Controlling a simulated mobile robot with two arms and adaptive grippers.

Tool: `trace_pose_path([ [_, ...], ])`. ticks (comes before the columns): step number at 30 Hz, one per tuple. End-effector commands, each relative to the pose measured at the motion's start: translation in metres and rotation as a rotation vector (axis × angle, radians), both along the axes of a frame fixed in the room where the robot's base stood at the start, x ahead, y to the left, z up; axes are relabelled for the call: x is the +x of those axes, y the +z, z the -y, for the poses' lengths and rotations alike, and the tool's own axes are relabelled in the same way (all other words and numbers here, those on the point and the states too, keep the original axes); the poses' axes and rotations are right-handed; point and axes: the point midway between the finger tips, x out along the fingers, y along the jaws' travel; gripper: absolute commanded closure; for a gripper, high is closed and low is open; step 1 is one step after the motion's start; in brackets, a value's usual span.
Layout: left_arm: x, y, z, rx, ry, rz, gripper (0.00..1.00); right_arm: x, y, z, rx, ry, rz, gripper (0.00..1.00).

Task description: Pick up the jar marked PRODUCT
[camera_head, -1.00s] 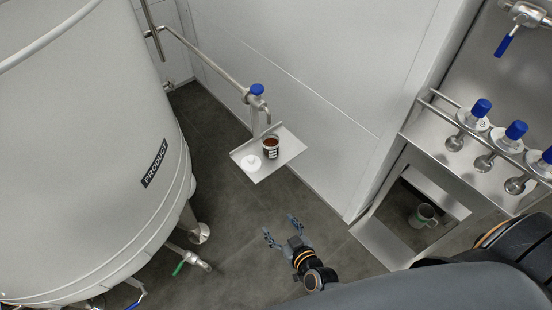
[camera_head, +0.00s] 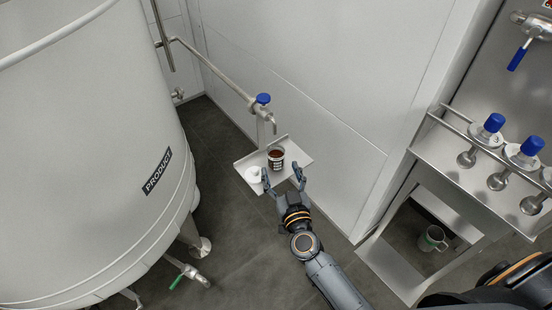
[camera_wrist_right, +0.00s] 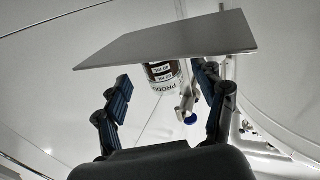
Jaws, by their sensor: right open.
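The jar (camera_head: 277,158), with dark brown contents and a black-and-white label, stands upright and open-topped on a small metal shelf (camera_head: 297,156). In the right wrist view, which is upside down, the jar (camera_wrist_right: 163,73) shows the letters "PRODU" and the shelf (camera_wrist_right: 160,43) covers the upper part of the picture. My right gripper (camera_head: 283,175) is open and empty at the shelf's front edge. Its fingers point toward the jar, which appears between them in the wrist view but is not gripped. My left gripper is not in view.
A white lid (camera_head: 253,174) lies on the shelf beside the left finger. A tap with a blue handle (camera_head: 263,99) rises behind the jar. A large tank marked PRODUCT (camera_head: 90,150) stands left, a white wall (camera_head: 330,100) right. A steel rack (camera_head: 440,165) holds blue-capped fittings.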

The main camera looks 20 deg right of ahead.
Motion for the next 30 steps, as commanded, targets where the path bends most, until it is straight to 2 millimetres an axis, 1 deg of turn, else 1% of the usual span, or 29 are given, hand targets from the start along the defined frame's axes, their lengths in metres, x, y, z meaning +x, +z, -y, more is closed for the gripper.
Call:
trace_pose_path([
  [2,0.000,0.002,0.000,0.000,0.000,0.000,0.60,0.006,0.003,0.000,0.001,0.000,0.001,0.30],
  [8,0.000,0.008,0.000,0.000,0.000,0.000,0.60,0.035,0.016,0.001,0.000,0.000,0.002,0.30],
  [9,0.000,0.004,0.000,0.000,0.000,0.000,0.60,0.040,0.012,0.001,0.000,0.001,0.001,0.30],
  [12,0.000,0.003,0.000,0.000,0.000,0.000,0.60,0.049,0.012,0.002,-0.001,0.001,0.000,0.30],
  [15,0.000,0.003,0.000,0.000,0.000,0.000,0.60,0.053,0.012,0.002,0.000,0.001,-0.001,0.30],
  [20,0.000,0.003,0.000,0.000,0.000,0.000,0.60,0.052,0.012,0.002,0.000,0.001,-0.001,0.30],
  [21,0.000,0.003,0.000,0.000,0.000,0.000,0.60,0.052,0.012,0.002,0.000,0.001,-0.001,0.34],
  [23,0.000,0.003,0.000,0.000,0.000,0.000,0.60,0.052,0.012,0.002,0.000,0.001,-0.001,0.46],
  [24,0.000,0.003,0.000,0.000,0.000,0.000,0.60,0.052,0.012,0.002,0.000,0.001,-0.001,0.54],
  [29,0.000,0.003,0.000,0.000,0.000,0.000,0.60,0.052,0.012,0.002,0.000,0.001,-0.001,0.87],
  [30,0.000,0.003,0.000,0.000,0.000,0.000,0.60,0.052,0.012,0.002,0.000,0.001,-0.001,0.95],
])
